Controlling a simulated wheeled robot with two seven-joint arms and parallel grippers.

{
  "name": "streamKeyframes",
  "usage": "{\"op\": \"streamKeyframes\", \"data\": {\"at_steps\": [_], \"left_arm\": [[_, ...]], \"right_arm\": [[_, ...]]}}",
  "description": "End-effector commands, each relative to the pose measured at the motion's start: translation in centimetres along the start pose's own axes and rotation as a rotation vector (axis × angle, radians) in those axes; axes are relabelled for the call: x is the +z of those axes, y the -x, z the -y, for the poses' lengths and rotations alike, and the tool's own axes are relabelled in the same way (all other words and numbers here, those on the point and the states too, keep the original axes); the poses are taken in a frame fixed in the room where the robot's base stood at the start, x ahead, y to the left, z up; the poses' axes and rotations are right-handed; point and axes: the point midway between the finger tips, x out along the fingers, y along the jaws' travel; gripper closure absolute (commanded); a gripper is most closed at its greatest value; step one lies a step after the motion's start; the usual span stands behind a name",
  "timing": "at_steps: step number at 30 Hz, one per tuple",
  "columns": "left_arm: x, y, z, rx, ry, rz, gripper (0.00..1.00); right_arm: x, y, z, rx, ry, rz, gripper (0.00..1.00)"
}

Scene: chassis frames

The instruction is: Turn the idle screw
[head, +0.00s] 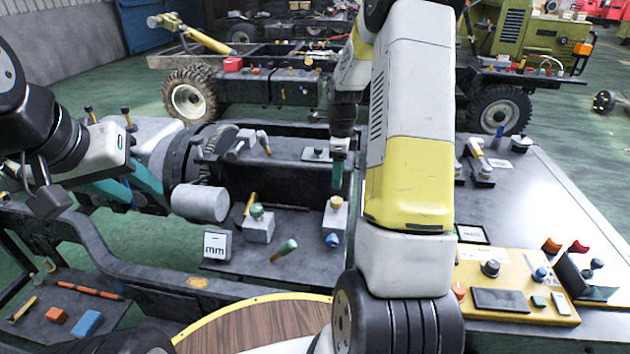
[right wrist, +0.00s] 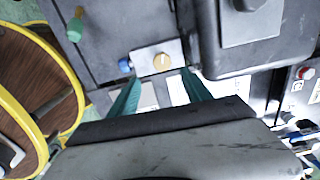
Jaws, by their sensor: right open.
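No screw is labelled as the idle screw, so I cannot tell for sure which it is. A pale block with a tan-orange knob (head: 336,202) stands on the grey chassis plate, with a blue knob (head: 332,240) at its front. My right gripper (head: 338,172) is above and behind this block. In the right wrist view, the open teal fingers (right wrist: 160,77) point at the block, and the tan-orange knob (right wrist: 162,61) shows just beyond and between their tips, apparently untouched. A second block with a green knob (head: 256,210) stands to the left. My left gripper (head: 135,182) is at the left by a grey cylinder.
A green-handled tool (head: 285,249) and a white "mm" card (head: 217,245) are near the plate's front. A round wooden top with a yellow rim (head: 255,325) is below. A yellow control panel (head: 512,287) is at right. My right arm hides the middle.

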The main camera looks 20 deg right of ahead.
Motion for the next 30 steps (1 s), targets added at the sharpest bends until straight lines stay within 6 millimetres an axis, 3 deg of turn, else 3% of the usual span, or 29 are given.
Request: {"op": "streamKeyframes", "data": {"at_steps": [19,30], "left_arm": [[0.0,0.0,0.0,0.0,0.0,0.0,0.64],[0.0,0.0,0.0,0.0,0.0,0.0,0.64]], "right_arm": [[-0.4,-8.4,0.4,0.017,-0.071,-0.011,0.43],[-0.4,-9.3,0.4,0.014,-0.071,-0.01,0.43]]}}
